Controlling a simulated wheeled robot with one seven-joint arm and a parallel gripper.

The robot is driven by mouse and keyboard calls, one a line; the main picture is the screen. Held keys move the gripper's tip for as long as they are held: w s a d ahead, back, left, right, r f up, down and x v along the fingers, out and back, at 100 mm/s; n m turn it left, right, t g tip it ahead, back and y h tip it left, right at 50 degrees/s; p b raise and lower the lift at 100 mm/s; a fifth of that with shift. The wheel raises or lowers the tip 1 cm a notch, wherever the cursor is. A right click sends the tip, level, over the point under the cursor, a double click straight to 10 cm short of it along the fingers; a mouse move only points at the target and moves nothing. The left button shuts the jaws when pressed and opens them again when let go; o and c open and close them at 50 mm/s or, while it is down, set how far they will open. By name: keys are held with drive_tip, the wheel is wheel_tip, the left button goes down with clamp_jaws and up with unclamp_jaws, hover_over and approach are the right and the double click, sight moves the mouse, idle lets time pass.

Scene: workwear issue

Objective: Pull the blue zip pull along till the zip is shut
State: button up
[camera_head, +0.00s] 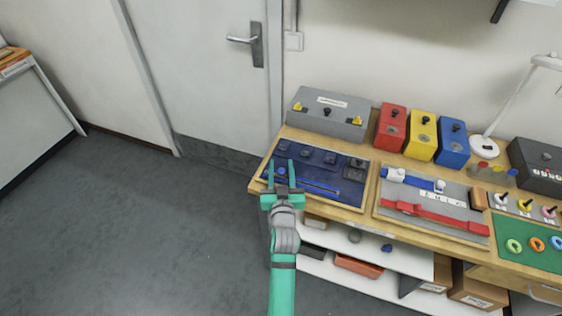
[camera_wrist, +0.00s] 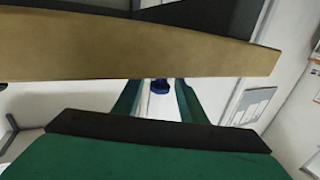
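A dark navy panel (camera_head: 330,172) lies at the left end of the wooden bench, with a bright blue zip line (camera_head: 318,187) along its front part. My gripper (camera_head: 282,166) is over the panel's left front part, its two fingers apart. In the wrist view the fingers (camera_wrist: 158,100) are also spread, with a small dark blue object (camera_wrist: 160,86) showing between them. I cannot tell whether this is the zip pull or something farther off, nor whether it touches a finger. I cannot make out the pull in the head view.
A grey panel with red and blue straps (camera_head: 432,196) lies to the right. A grey box (camera_head: 328,114) and red, yellow and blue boxes (camera_head: 422,135) stand behind. The bench's wooden edge (camera_wrist: 130,50) crosses the wrist view. Floor (camera_head: 130,235) at left is clear.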

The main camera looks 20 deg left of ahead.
drive_tip(key=shift+x, duration=1.5)
clamp_jaws()
